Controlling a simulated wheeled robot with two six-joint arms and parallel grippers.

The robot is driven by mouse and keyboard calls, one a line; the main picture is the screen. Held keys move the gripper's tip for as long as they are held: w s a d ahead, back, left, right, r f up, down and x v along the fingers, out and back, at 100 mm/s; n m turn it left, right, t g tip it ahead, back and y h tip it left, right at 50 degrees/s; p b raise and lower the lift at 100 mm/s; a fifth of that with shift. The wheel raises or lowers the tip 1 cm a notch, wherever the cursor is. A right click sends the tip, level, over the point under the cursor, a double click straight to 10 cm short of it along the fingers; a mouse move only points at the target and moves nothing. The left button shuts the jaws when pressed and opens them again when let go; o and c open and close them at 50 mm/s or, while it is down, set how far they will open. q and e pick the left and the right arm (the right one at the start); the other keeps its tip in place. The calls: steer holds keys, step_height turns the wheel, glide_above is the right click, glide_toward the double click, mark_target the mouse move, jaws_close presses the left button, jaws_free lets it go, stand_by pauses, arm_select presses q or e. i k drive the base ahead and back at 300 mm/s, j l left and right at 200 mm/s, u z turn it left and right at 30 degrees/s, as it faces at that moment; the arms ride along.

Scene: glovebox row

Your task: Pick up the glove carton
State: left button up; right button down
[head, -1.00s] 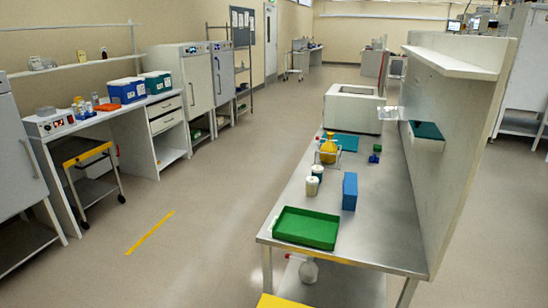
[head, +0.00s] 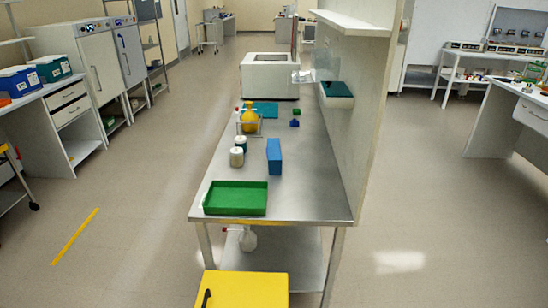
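A blue upright box (head: 274,157) stands on the steel bench (head: 302,190), right of the two jars; it may be the glove carton, but I cannot read any label. A dark teal box-like item (head: 337,90) sits on the wall panel at the bench's right side; I cannot tell whether it is a carton. Neither of my grippers shows in the head view.
A green tray (head: 236,198) lies at the bench's near end. Two jars (head: 237,157), a yellow flask (head: 249,120) and a white glovebox (head: 269,76) stand farther back. A yellow-topped object (head: 245,289) stands before the bench. Floor (head: 130,215) is clear to the left.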

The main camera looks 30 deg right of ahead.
mark_target(273, 150)
steer(key=l+z, duration=0.1)
steer(key=l, duration=0.4)
steer(key=i+l+z, duration=0.1)
steer(key=l, duration=0.4)
steer(key=l+z, duration=0.1)
steer(key=l, duration=0.4)
steer(key=i, duration=0.05)
